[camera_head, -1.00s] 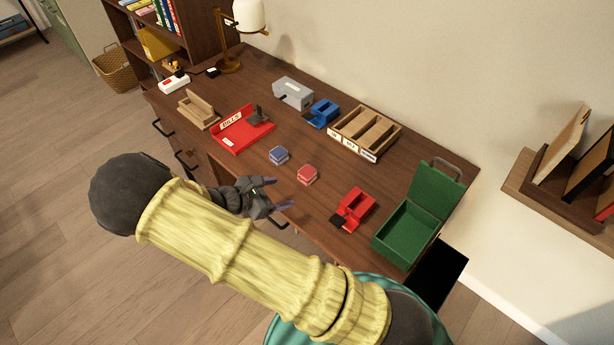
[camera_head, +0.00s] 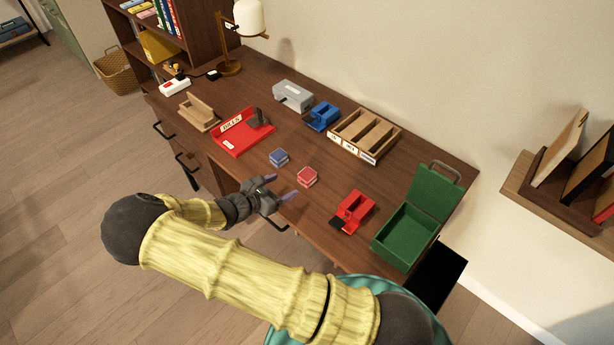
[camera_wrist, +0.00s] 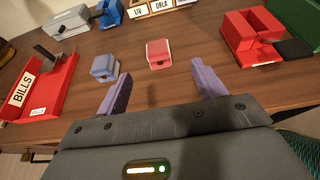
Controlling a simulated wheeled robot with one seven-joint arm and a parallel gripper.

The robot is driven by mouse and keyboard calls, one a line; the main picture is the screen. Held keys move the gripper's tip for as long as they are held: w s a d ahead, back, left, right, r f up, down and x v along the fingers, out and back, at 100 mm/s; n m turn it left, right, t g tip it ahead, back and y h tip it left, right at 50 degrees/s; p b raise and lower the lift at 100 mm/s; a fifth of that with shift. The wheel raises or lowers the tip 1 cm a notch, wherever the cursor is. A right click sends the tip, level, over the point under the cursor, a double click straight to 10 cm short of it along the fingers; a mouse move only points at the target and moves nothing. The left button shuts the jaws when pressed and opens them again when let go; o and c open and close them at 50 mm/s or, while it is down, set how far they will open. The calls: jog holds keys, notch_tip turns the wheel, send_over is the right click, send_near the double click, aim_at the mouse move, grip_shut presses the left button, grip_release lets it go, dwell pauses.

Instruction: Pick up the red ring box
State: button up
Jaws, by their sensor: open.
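A small closed red box (camera_head: 307,177), which looks like the red ring box, sits on the desk near its front edge. In the wrist view the red box (camera_wrist: 158,54) lies ahead of my gripper, roughly between the lines of its two fingers. My gripper (camera_head: 284,187) is open and empty, just left of and in front of the red box, apart from it. In the wrist view my gripper (camera_wrist: 160,78) shows its two purple fingers spread wide. Nothing hides the box's top or front.
A similar small blue box (camera_head: 279,157) sits close to the left of the red one. A larger open red container (camera_head: 355,208) with a black part and an open green box (camera_head: 405,235) stand to the right. A red bills tray (camera_head: 240,133) lies to the left.

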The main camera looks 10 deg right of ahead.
send_near(307, 173)
jog(key=shift+w+d+f+p, duration=0.1)
jog(key=shift+d+p, duration=0.1)
jog(key=shift+d, duration=0.25)
jog(key=shift+w+d+f+p, duration=0.1)
jog(key=shift+w+d+p, duration=0.1)
jog(key=shift+d, duration=0.3)
jog(key=shift+w+d+f, duration=0.1)
jog(key=shift+f, duration=0.05)
jog(key=shift+d, duration=0.1)
jog(key=x, duration=0.2)
jog(key=p+x, duration=0.1)
jog(key=x, duration=0.2)
jog(key=shift+w+f, duration=0.2)
jog(key=shift+w, duration=0.05)
jog(key=c, duration=1.1)
